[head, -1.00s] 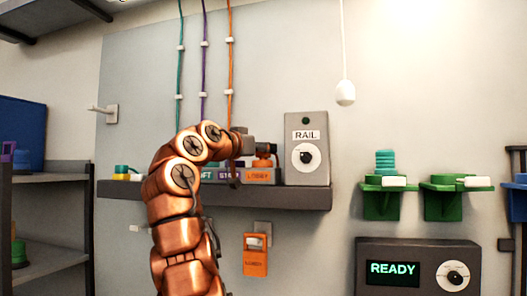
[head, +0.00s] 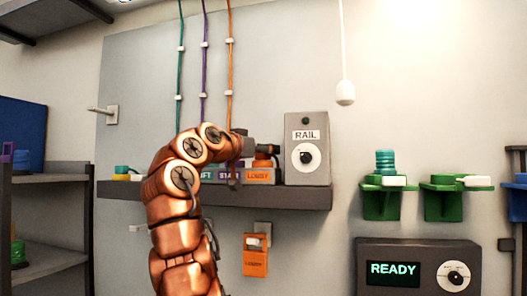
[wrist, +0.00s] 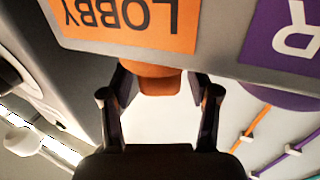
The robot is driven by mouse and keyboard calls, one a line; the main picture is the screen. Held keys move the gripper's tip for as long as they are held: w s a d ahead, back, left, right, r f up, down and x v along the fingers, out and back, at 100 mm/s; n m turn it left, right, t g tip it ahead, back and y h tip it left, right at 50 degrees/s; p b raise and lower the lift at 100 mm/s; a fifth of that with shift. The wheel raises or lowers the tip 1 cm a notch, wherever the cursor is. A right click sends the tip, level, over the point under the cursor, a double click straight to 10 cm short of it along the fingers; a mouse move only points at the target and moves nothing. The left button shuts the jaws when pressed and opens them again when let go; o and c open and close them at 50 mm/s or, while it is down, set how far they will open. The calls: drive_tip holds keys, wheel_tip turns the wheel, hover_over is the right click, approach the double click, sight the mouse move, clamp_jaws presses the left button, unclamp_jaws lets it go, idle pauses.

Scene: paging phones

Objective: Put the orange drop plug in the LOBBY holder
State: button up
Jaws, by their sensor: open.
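The orange drop plug (head: 262,162) sits at the LOBBY holder, a grey block with an orange LOBBY label (head: 258,175), on the wall shelf. In the wrist view the label (wrist: 128,22) appears upside down, and the orange plug (wrist: 158,80) shows against the block's edge. My gripper (wrist: 160,88) is open, with one finger on each side of the plug and visible gaps between. In the head view my gripper (head: 250,150) is at the plug and partly hides it. How deeply the plug is seated cannot be told.
A grey RAIL box (head: 307,150) stands just right of the LOBBY holder. Other labelled holders (head: 228,175) are to its left, partly behind my arm. A READY box (head: 418,268) is at lower right.

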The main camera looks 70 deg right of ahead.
drive_tip(key=shift+r, duration=0.3)
drive_tip(key=b+v, duration=0.2)
drive_tip(key=v, duration=1)
drive_tip(key=shift+b, duration=0.4)
drive_tip(key=shift+w+f, duration=0.1)
drive_tip(key=shift+w, duration=0.05)
